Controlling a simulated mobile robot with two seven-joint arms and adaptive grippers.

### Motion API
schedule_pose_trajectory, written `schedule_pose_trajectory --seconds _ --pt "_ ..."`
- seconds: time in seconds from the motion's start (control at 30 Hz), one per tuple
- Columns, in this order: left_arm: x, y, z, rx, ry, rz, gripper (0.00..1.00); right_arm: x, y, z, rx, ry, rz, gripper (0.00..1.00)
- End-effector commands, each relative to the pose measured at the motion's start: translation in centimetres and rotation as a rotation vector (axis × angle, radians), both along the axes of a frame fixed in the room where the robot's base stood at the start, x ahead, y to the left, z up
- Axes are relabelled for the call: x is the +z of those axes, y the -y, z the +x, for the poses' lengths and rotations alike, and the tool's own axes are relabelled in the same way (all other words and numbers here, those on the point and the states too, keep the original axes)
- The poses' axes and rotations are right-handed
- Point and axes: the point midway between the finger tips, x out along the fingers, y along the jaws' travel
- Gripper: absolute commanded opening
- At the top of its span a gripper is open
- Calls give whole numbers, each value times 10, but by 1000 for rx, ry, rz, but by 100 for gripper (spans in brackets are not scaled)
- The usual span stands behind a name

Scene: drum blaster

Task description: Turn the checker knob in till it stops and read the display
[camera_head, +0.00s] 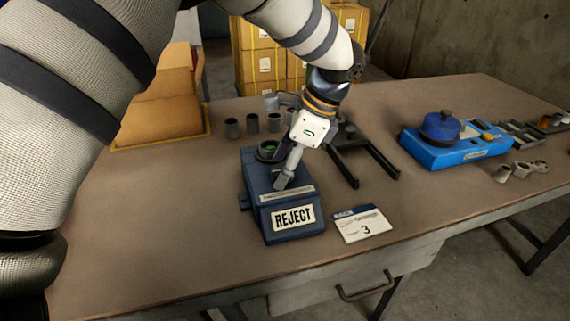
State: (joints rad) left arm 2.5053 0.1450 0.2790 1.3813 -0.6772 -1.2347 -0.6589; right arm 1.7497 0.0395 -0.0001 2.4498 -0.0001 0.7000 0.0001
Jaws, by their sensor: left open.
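A dark blue box-shaped device (258,209) stands on the table near the middle. Its front carries a white panel (293,216) that reads "REJECT". A round opening with a green tint (268,149) shows on its top at the back. My left gripper (284,183) reaches down from above, with its fingertips at the sloped top of the device. It is open, though the gap between its fingers is hard to make out. I cannot see a knob clearly; the fingers may cover it. I cannot tell whether they touch it. My right gripper is out of view.
A bright blue unit with a round top (455,149) stands farther right. The front left table is clear.

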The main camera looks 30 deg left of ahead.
Motion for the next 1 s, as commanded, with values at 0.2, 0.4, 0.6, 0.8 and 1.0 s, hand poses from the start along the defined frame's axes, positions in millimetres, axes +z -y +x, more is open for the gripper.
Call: schedule_pose_trajectory --seconds 0.2,0.4,0.6,0.8,1.0 --pt "0 0 0 0 0 0 30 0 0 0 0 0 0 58" --pt "0 0 0 4 0 0 10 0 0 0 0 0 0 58" --pt "-1 -2 2 252 -2 2 10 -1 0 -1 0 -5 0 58" --pt "0 -1 2 390 -2 1 10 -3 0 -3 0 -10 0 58" --pt "0 -1 2 388 -1 0 40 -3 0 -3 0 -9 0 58"
